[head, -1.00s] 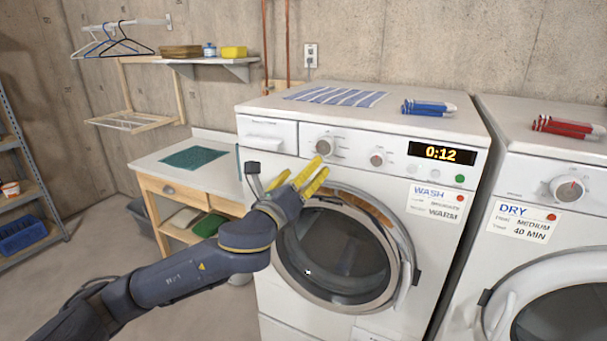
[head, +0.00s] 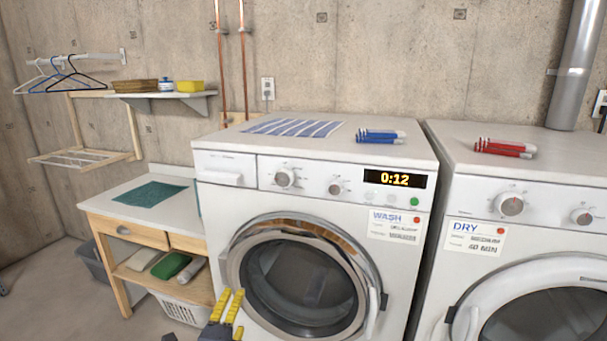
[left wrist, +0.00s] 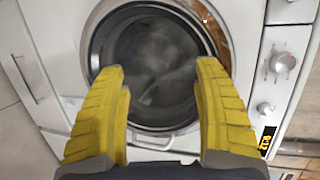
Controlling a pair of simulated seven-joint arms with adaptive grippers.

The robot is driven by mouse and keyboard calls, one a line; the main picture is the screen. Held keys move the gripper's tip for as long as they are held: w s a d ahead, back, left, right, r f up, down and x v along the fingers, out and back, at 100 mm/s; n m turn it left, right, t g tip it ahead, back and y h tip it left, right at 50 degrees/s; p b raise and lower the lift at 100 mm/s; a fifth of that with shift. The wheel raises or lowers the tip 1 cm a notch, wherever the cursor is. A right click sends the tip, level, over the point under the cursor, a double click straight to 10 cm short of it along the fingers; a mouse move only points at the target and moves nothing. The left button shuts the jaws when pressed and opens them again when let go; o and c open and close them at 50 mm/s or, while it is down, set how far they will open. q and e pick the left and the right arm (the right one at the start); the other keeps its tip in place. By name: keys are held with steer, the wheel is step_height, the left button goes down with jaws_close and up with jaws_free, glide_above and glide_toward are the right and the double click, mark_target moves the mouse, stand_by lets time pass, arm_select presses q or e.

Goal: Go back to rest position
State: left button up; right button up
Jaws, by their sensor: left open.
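My left gripper (head: 228,308) has yellow fingers and shows at the bottom of the head view, low in front of the washer (head: 228,195). Its fingers are apart with nothing between them. In the left wrist view the open fingers (left wrist: 160,110) spread in front of the washer's round door (left wrist: 150,22), apart from each other. The washer door is shut, and its display (head: 394,179) reads 0:12. My right gripper does not show.
The dryer (head: 470,192) stands right of the washer. A wooden table (head: 135,208) with a green mat (head: 152,193) stands left, with a white basket (head: 185,310) beneath. A wall shelf (head: 165,96) and hangers (head: 65,75) are above. Some floor at lower left is clear.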

arm_select(q)
steer(key=s+a+f+n+g+y, duration=0.35)
steer(key=s+a+f+n, duration=0.35)
steer(key=s+f, duration=0.55)
steer(key=s+a+f+n+g+y, duration=0.2)
steer(key=s+a+f+n+g, duration=0.5)
steer(key=s, duration=0.8)
steer(key=s+d+f+m+h, duration=0.1)
steer(key=s+d+f+h, duration=0.1)
steer(key=f, duration=1.6)
steer(key=s+d+f+h, duration=0.2)
steer(key=d+f, duration=0.1)
steer(key=f, duration=1.5)
steer(key=s+f+n+g, duration=0.2)
steer(key=s+f+g, duration=0.1)
steer(key=s+f, duration=1.4)
steer(key=s, duration=0.3)
steer(key=shift+s+a+f+h, duration=0.25)
steer(key=shift+s+f+h, duration=0.05)
steer(key=shift+h, duration=0.05)
